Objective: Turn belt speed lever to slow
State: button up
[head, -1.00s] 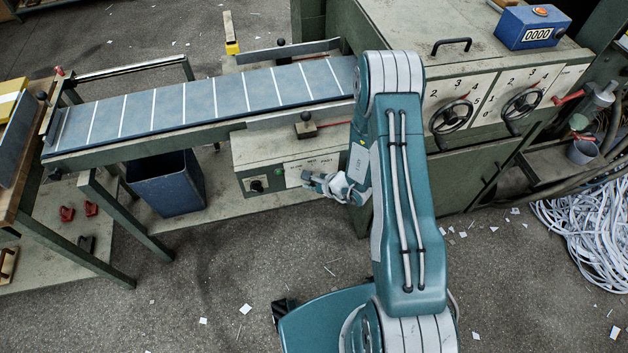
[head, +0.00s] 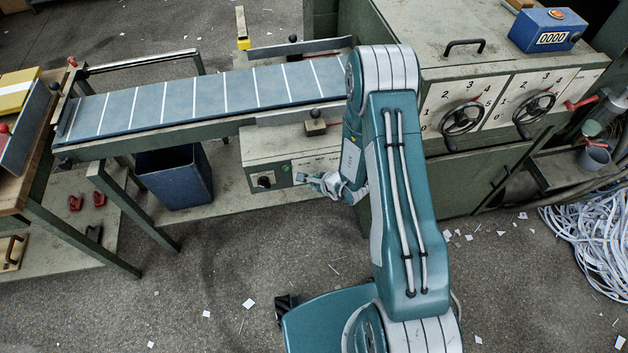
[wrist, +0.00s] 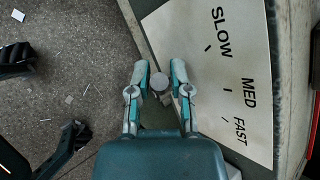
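The feeder's control box (head: 264,182) stands under the belt in the head view, with a white scale plate (head: 300,172) on its front. A round grey knob (wrist: 160,83), seemingly the lever's end, sits between my two fingers. My gripper (wrist: 160,69) is open around it, with at most thin gaps; contact cannot be told. In the head view my gripper (head: 318,182) is in front of the box's right part. The lever's shaft and the mark it points to are hidden.
The blue belt (head: 195,98) runs above the box. A dark blue bin (head: 175,178) stands left of it. Two handwheels (head: 462,119) (head: 535,107) are on the green machine at right. White paper strips (head: 590,245) lie on the floor at right. The floor in front is mostly clear.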

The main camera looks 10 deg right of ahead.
jog(key=shift+o, duration=0.5)
jog(key=v, duration=1.2)
jog(key=shift+a, duration=0.1)
